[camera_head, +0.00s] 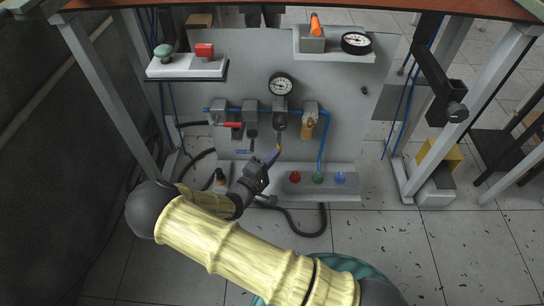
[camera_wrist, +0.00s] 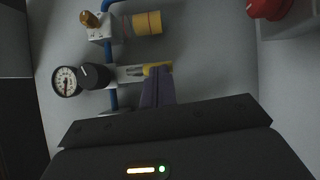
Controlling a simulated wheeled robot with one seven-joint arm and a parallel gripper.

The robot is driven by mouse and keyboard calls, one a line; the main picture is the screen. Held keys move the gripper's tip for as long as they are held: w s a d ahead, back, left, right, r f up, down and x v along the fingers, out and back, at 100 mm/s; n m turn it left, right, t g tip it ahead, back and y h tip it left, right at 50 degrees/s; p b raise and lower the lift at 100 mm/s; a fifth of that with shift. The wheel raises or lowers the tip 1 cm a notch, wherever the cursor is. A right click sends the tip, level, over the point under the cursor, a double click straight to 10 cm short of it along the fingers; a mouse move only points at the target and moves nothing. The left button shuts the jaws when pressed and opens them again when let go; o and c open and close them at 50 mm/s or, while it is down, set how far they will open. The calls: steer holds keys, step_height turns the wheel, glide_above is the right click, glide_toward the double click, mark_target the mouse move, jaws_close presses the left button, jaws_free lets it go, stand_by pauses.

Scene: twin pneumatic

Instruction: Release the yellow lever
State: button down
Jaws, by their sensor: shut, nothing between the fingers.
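The yellow lever (camera_head: 279,148) shows as a small yellow tip below the central valve unit, under the gauge on the grey panel. In the wrist view the yellow piece (camera_wrist: 157,68) lies right at my fingertips, at the end of a pale fitting on the blue pipe. My gripper (camera_head: 272,157) is shut, with slim purple-grey fingers pointing up at the panel; its fingers also show in the wrist view (camera_wrist: 157,82). The fingertips overlap or touch the yellow piece; I cannot tell which. Part of it is hidden by the fingers.
A pressure gauge (camera_head: 281,85) sits above the pipe, with a red-handled valve (camera_head: 232,125) to its left and a yellow-brown cylinder (camera_head: 308,129) to its right. Below is a button box (camera_head: 320,180) with red, green and blue buttons. A black hose (camera_head: 300,232) loops on the floor.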

steer(key=shift+d, duration=0.15)
steer(key=d+n+t, duration=0.1)
steer(key=n+t, duration=0.1)
steer(key=n, duration=0.1)
steer(key=d+n+t+y, duration=0.1)
steer(key=n+t, duration=0.1)
steer(key=n, duration=0.2)
steer(key=d+n+t, duration=0.1)
steer(key=n+t, duration=0.1)
steer(key=n, duration=0.2)
steer(key=shift+d, duration=0.15)
steer(key=shift+s+f, duration=0.1)
steer(key=shift+f, duration=0.05)
steer(key=p+v, duration=0.1)
steer(key=v, duration=1.2)
steer(key=shift+s+p, duration=0.4)
steer(key=shift+w+y, duration=0.1)
steer(key=shift+y, duration=0.2)
